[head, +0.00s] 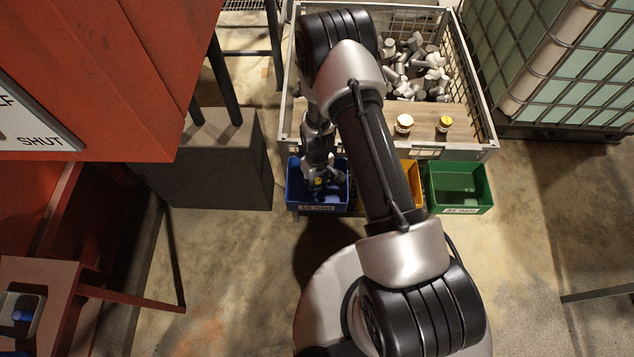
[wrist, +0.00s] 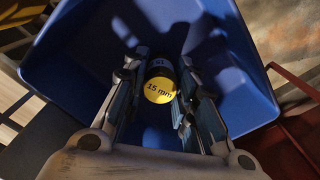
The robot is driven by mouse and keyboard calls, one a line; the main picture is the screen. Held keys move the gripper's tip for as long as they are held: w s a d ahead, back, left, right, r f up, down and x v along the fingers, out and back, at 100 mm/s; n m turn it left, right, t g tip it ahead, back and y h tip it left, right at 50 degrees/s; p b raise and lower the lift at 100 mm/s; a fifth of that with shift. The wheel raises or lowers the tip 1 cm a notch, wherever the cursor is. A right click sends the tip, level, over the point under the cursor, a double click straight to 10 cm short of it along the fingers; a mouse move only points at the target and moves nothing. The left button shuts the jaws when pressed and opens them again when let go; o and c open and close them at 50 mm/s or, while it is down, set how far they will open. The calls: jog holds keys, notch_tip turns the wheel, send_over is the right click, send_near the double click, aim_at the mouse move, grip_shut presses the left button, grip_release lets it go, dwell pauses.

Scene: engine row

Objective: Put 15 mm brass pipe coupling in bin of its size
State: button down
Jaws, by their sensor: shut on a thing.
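The 15 mm coupling (wrist: 158,90) has a yellow end face marked "15 mm" and a dark body in the wrist view. My gripper (wrist: 159,76) is shut on it, with one finger on each side. The blue bin (head: 296,185) stands at the left of the bin row, with a front label that seems to read 15 mm. In the wrist view the blue bin (wrist: 75,58) surrounds the coupling and fingers. In the head view my gripper (head: 320,183) is down at the bin's opening. Whether the coupling touches the bin floor is not clear.
A green bin (head: 460,180) stands at the right, and a yellow bin (head: 415,180) is partly hidden behind my arm. A red machine (head: 100,70) stands at the left.

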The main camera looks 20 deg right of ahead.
jog(key=shift+f, duration=0.15)
jog(key=c, duration=1.3)
grip_release()
